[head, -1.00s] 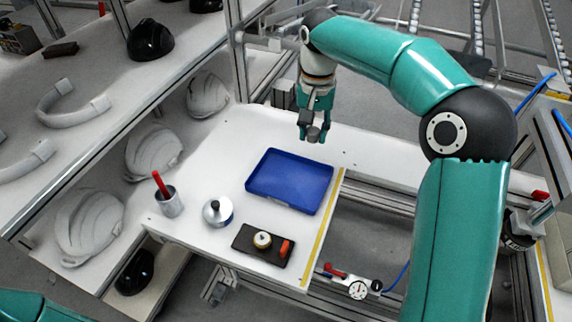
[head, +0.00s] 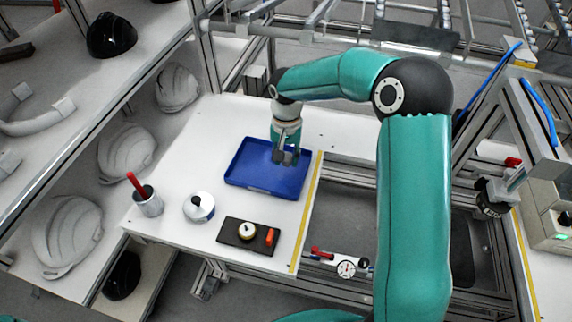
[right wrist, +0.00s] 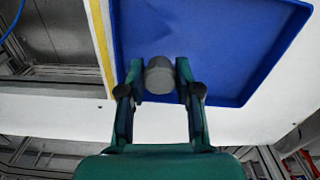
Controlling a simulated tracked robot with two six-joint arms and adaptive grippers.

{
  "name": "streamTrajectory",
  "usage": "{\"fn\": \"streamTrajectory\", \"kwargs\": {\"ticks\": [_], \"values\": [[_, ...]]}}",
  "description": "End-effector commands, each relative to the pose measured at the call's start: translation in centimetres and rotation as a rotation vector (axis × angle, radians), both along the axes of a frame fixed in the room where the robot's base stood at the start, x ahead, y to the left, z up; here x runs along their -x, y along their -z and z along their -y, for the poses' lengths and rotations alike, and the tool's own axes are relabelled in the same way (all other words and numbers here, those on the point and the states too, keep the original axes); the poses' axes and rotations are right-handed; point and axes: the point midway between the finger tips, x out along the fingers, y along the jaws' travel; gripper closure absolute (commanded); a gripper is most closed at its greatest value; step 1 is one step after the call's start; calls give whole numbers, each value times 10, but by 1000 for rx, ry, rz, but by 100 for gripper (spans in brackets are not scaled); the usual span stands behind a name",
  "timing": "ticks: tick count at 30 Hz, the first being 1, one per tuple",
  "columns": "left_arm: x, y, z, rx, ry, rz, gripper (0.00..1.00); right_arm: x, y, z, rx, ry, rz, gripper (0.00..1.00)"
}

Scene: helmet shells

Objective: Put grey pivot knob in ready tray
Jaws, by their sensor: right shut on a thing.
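The grey pivot knob (right wrist: 159,75) is a small grey cylinder between the two fingers of my right gripper (right wrist: 158,82) in the right wrist view. My right gripper is shut on it. In the head view, my right gripper (head: 286,158) points down over the back part of the blue tray (head: 262,186). The tray also fills much of the right wrist view (right wrist: 215,40). I cannot tell how high the knob is above the tray floor. The tray looks empty apart from that. My left gripper is not in view.
On the white table (head: 180,228) stand a metal cup with a red-handled tool (head: 149,203), a round silver-and-black object (head: 199,206) and a dark plate with small parts (head: 249,236). White helmet shells (head: 126,152) sit on a shelf at left. A gauge (head: 346,268) lies beyond the yellow-edged side.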

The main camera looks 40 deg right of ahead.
Motion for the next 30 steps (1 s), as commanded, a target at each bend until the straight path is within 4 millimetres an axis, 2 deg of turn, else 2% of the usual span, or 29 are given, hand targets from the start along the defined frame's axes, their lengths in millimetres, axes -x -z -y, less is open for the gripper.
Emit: {"fn": "streamTrajectory", "kwargs": {"ticks": [8,19,20,24,30], "values": [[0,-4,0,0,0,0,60,1,36,0,-1,1,-4,100],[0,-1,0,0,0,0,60,1,42,0,-1,0,-2,100],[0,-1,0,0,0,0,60,1,42,0,0,0,-1,65],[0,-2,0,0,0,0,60,1,41,0,0,0,-1,42],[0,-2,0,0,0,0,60,1,41,0,0,0,-1,42]]}}
